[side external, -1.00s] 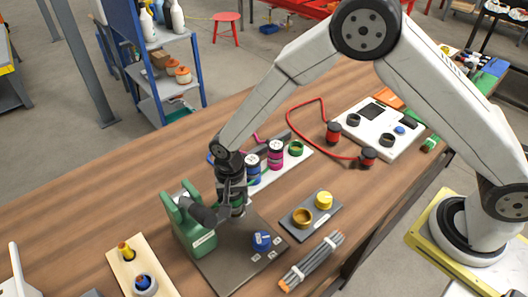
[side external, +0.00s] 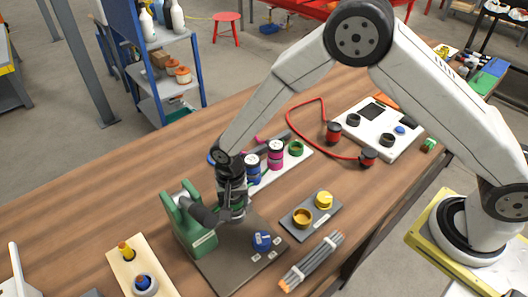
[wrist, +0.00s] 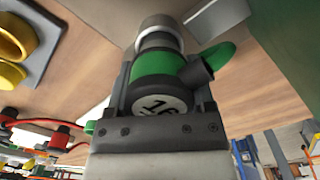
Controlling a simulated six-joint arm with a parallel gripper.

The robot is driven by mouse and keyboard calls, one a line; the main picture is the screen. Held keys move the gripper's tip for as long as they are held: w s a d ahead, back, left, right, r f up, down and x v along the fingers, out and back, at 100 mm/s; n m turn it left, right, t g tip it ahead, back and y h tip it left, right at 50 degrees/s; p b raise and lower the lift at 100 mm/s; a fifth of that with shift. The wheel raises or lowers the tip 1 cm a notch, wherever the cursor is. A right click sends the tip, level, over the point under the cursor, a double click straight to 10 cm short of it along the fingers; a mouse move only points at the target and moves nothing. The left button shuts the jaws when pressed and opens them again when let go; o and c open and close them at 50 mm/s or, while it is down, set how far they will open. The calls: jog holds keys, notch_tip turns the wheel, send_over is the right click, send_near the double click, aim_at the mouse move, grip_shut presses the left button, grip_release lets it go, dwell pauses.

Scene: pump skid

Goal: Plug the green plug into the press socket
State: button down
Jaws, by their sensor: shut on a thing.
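My gripper (side external: 232,206) is shut on the green plug (wrist: 160,72), whose round end carries a "16" label in the wrist view. A pale grey collar (wrist: 158,32) lies in line beyond the plug; I cannot tell whether it is the plug's nose or the socket. In the side view the gripper is low over the dark plate, right beside the green press (side external: 190,225) and its dark cylinder. The fingers mostly hide the plug there. The press socket is not clearly seen, and how far the plug is in cannot be told.
A blue knob (side external: 262,241) stands on the dark plate (side external: 225,270) close to the gripper. A grey plate (side external: 291,228) with yellow parts and a cable bundle (side external: 312,263) lie to the right. A white rack with blue, pink and green parts (side external: 275,155) is behind.

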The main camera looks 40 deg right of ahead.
jog(key=shift+f, duration=0.5)
dwell(0.4)
grip_release()
jog(key=shift+r, duration=0.2)
jog(key=shift+r, duration=3.7)
jog(key=shift+d, duration=0.1)
